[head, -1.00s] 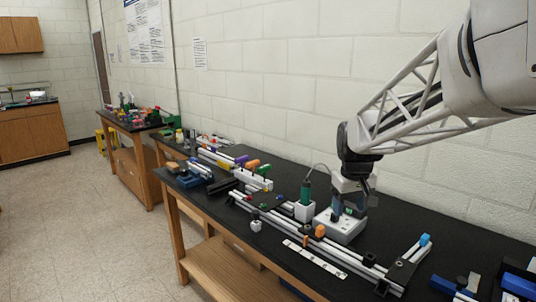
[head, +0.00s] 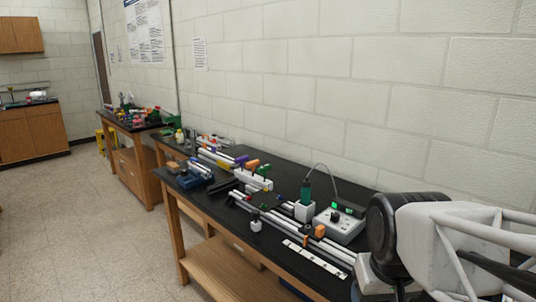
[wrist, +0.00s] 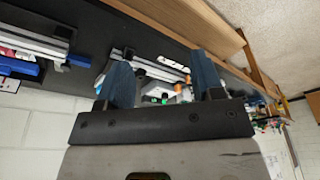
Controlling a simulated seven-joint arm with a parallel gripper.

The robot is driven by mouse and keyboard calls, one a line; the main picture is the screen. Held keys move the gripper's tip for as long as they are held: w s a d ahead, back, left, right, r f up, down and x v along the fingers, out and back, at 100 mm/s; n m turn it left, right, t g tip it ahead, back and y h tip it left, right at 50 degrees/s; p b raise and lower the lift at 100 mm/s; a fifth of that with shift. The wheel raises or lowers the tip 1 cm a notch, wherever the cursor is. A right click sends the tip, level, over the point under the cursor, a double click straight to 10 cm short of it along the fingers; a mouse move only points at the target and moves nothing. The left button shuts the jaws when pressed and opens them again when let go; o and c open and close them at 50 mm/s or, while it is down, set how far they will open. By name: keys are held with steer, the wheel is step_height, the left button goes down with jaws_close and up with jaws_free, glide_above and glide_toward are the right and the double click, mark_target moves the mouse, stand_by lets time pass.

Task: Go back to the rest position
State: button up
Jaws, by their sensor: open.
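My gripper (wrist: 163,78) shows in the wrist view with its two blue fingers wide apart and nothing between them. It is away from the black bench (head: 215,205), whose top and wooden front edge appear beyond the fingers. In the head view my arm fills the lower right corner, and the gripper's fingers cannot be made out there. A white box with green lights (head: 340,222) stands on the bench, clear of the gripper. It also shows small between the fingers in the wrist view (wrist: 158,99).
Aluminium extrusions (head: 285,225), an orange block (head: 320,231) and a white strip (head: 315,258) lie on the bench. The block wall (head: 300,80) stands behind; the floor (head: 90,240) in front is clear.

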steer(key=shift+s+f, duration=0.3)
steer(key=shift+s, duration=0.45)
steer(key=shift+s+f, duration=0.3)
steer(key=shift+s, duration=0.45)
stand_by(1.2)
